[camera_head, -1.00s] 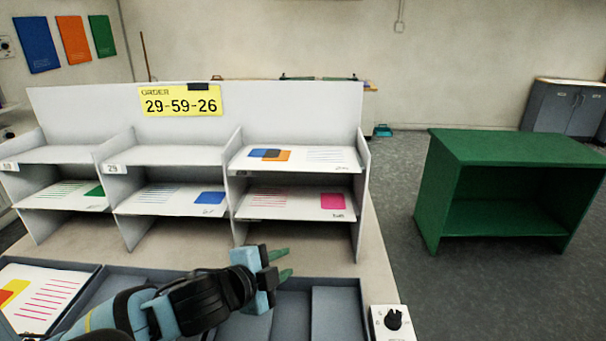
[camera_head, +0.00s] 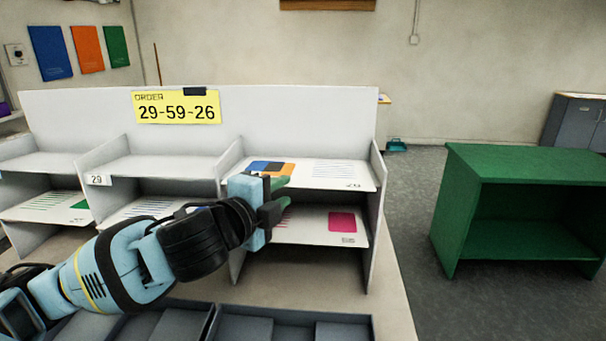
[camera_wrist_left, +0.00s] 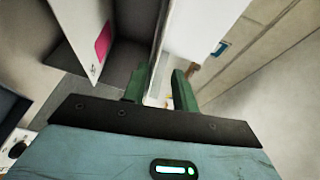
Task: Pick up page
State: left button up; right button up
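A white page (camera_head: 325,177) with blue and orange squares lies on the top-right shelf of the white rack (camera_head: 290,120). A page with a pink square (camera_head: 342,222) lies on the shelf below. It also shows in the left wrist view (camera_wrist_left: 103,43). My left gripper (camera_head: 281,196) is at the front of the right column, by the top page's left front part. In the left wrist view its two green fingers (camera_wrist_left: 160,88) are apart, with a pale edge between them. I cannot tell whether they touch it. My right gripper is not in view.
A yellow order sign (camera_head: 178,107) reads 29-59-26. Other pages lie on lower shelves to the left. Dark trays (camera_head: 265,326) stand in front of the rack. A green open table (camera_head: 520,165) stands at right, with clear floor between.

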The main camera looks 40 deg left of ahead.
aim_at(295, 187)
pick_arm(q)
jog(key=shift+w, duration=0.25)
jog(key=shift+w+a+f, duration=0.1)
jog(key=shift+w+f, duration=0.1)
jog(key=shift+w, duration=0.65)
jog(key=shift+w+f, duration=0.15)
jog(key=shift+w, duration=0.65)
jog(key=shift+w+a+f, duration=0.1)
jog(key=shift+w+f, duration=0.1)
jog(key=shift+w, duration=0.65)
jog(key=shift+c, duration=0.2)
grip_shut()
